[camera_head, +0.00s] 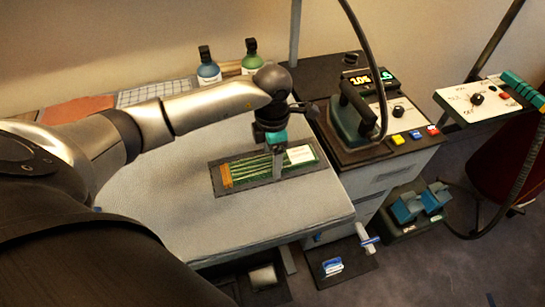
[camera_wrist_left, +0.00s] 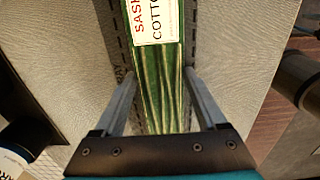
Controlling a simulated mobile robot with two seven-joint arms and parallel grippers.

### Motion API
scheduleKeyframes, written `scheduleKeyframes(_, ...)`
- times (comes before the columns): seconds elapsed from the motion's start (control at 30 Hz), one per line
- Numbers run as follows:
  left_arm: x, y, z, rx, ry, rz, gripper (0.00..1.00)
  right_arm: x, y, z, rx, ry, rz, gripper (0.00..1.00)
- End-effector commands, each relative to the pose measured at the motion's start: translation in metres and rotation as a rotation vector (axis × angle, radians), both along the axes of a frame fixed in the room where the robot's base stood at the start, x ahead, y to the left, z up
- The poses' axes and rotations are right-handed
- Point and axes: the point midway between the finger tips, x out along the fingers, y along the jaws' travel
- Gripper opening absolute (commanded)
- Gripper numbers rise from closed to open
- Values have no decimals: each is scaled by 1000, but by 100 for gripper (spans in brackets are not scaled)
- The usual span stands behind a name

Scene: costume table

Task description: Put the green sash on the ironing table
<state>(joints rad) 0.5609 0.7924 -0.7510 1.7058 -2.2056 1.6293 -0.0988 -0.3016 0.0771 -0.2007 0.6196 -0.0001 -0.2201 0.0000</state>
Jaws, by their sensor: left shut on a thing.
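The green sash (camera_head: 245,167) is a flat, folded, striped bundle with a brown left end and a white label. It lies on or just above a dark outlined rectangle (camera_head: 217,186) on the pale padded ironing table (camera_head: 250,222); any small gap cannot be told. My left gripper (camera_head: 277,172) points down over it, shut on the sash near its label. In the left wrist view the sash (camera_wrist_left: 165,85) runs between the two fingers (camera_wrist_left: 162,76), its label reading SASH COTTON. My right gripper is not in view.
A blue bottle (camera_head: 208,68) and a green bottle (camera_head: 250,58) stand behind the table. An iron (camera_head: 352,115) with a looping hose and a control box (camera_head: 388,100) are at right. The table's front part is clear.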

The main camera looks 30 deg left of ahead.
Motion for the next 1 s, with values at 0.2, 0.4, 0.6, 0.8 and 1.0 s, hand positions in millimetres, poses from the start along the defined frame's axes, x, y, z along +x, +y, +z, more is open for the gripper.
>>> scheduleKeyframes(0.2,0,0,1,0,-1,0,17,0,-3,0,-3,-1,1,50)
scheduleKeyframes(0.4,0,0,-2,0,-1,0,82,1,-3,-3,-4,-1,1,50)
scheduleKeyframes(0.6,0,0,-2,1,-1,0,100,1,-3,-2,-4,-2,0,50)
scheduleKeyframes(0.8,0,0,-2,1,-1,0,100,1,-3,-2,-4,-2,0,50)
scheduleKeyframes(1.0,2,0,15,0,-6,0,100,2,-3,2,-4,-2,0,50)
